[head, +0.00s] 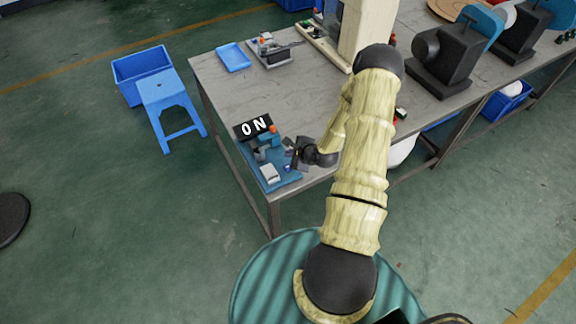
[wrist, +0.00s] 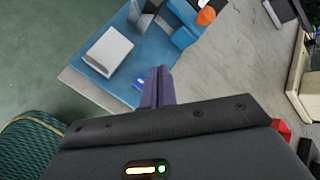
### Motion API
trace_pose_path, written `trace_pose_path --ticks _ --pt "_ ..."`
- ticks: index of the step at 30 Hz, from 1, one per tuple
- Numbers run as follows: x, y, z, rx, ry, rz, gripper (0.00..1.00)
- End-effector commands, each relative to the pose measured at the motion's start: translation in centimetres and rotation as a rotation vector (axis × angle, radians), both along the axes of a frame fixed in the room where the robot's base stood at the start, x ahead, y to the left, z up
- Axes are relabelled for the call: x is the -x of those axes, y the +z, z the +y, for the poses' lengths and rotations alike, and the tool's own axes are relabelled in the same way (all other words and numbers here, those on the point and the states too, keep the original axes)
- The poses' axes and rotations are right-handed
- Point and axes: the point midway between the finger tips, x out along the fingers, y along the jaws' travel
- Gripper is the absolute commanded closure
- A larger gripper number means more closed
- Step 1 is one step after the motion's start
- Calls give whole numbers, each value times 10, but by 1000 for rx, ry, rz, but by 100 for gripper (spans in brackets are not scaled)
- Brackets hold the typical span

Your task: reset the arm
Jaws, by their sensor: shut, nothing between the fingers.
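My arm reaches from the striped round base over the near end of the grey table (head: 300,100). My gripper (head: 292,160) is low over the right side of a blue fixture plate (head: 275,183) at the table's near left corner. In the wrist view my gripper's fingers (wrist: 158,84) are together with nothing between them, close to the blue plate (wrist: 85,84). Whether the fingertips touch the plate cannot be told.
The plate carries a white block (wrist: 108,50) and a clamp with an orange tip (wrist: 206,16). An ON sign (head: 253,128) stands behind it. A blue tray (head: 233,57), another fixture (head: 272,50) and dark machines (head: 445,60) stand farther back. A blue stool (head: 165,95) is left of the table.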

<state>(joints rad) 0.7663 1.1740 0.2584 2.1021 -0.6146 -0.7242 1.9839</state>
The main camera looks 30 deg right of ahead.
Motion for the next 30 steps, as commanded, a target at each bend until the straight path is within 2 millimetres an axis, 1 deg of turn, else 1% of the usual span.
trace_pose_path --ticks 17,20,23,25,29,30 --pt "0 0 0 0 0 0 100" --pt "0 2 1 14 14 3 100" --pt "-1 12 4 72 69 15 100" --pt "-1 23 8 145 137 33 100" --pt "1 52 19 326 316 77 100" --pt "3 63 23 383 378 92 100"
